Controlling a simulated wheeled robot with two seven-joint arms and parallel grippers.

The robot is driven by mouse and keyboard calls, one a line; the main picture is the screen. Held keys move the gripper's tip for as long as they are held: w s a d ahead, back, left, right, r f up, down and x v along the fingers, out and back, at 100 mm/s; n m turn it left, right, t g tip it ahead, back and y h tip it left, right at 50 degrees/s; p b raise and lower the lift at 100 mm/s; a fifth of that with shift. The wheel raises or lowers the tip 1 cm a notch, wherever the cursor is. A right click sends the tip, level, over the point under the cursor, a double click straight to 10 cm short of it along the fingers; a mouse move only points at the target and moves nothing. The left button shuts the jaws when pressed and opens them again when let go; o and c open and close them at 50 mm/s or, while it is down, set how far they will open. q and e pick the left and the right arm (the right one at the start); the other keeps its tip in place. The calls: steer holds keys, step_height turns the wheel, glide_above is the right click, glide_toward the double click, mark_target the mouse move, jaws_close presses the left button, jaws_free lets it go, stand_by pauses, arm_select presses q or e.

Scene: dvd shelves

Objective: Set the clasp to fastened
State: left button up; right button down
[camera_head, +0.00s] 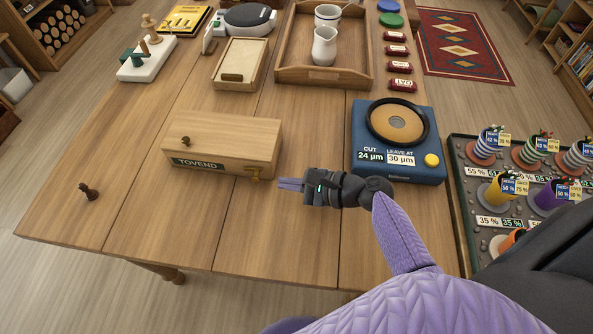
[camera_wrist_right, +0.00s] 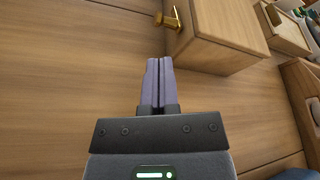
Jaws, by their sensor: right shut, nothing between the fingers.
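A wooden box (camera_head: 225,137) with a dark "TOVEND" label (camera_head: 197,163) stands on the table, left of centre. A small brass clasp (camera_head: 256,172) sits at the right end of its front face. In the right wrist view the brass clasp (camera_wrist_right: 172,19) sticks out from the box (camera_wrist_right: 228,28); I cannot tell whether it is fastened. My right gripper (camera_head: 280,184) is shut and empty, close to the clasp on its right and apart from it. In the wrist view its fingers (camera_wrist_right: 157,64) are together, below the clasp. My left gripper is not in view.
A blue device (camera_head: 431,171) with a round disc stands right of my right gripper. A wooden tray (camera_head: 322,77) with two white vessels and a small wooden box (camera_head: 240,64) stand behind. A dark chess piece (camera_head: 88,191) stands at left. The front table area is clear.

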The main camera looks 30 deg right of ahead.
mark_target(267, 188)
steer(key=b+x, duration=0.1)
steer(key=x, duration=0.3)
steer(key=shift+w+a+f, duration=0.15)
steer(key=shift+f, duration=0.05)
steer(key=shift+w+a, duration=0.3)
steer(key=shift+w, duration=0.05)
